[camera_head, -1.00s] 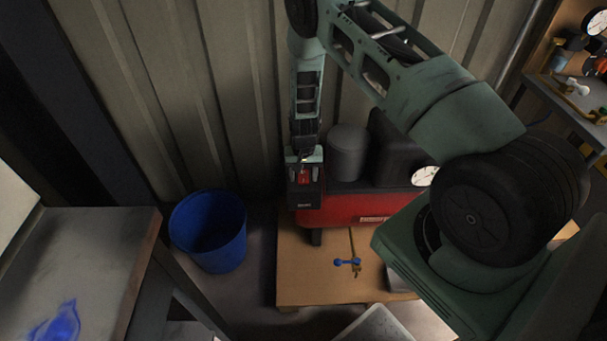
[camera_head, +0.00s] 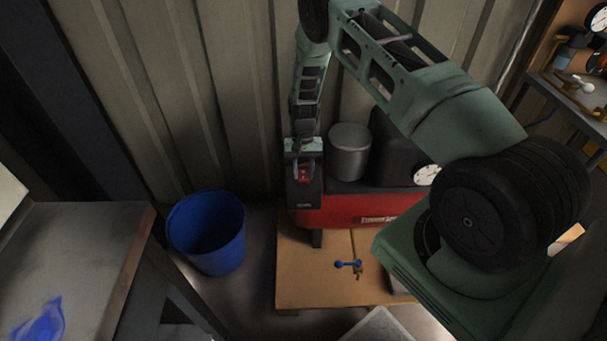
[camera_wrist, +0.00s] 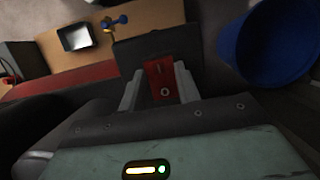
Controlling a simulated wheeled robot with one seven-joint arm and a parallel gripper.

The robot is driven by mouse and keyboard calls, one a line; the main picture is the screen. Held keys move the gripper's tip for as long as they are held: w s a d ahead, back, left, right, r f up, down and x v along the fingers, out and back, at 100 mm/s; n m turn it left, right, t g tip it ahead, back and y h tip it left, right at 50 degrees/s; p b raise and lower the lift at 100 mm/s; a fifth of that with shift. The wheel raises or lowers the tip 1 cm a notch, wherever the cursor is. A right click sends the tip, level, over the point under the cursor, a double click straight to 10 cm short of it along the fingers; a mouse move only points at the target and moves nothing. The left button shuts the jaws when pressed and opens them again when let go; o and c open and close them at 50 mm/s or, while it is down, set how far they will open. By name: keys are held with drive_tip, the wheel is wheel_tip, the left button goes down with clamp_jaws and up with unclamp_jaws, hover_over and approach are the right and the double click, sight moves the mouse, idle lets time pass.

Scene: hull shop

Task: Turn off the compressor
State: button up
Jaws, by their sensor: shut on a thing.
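The red compressor (camera_head: 343,215) stands on a wooden board against the corrugated wall, with a dark motor housing and a grey cylinder on top. A black switch box (camera_head: 304,194) is at its left end. A red switch (camera_wrist: 160,79) with a round mark is on this box. My gripper (camera_head: 304,172) is at the box from above. In the wrist view, its two pale fingers (camera_wrist: 161,88) stand on either side of the red switch and are shut on it. The fingers cover the sides of the switch in part.
A blue bucket (camera_head: 207,232) stands on the floor left of the compressor. A blue-handled valve (camera_head: 348,264) is in front of it on the wooden board (camera_head: 310,290). A grey table (camera_head: 80,250) with a blue cloth is at lower left.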

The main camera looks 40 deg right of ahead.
drive_tip(key=o, duration=1)
drive_tip(key=v, duration=1.7)
drive_tip(key=shift+r, duration=0.25)
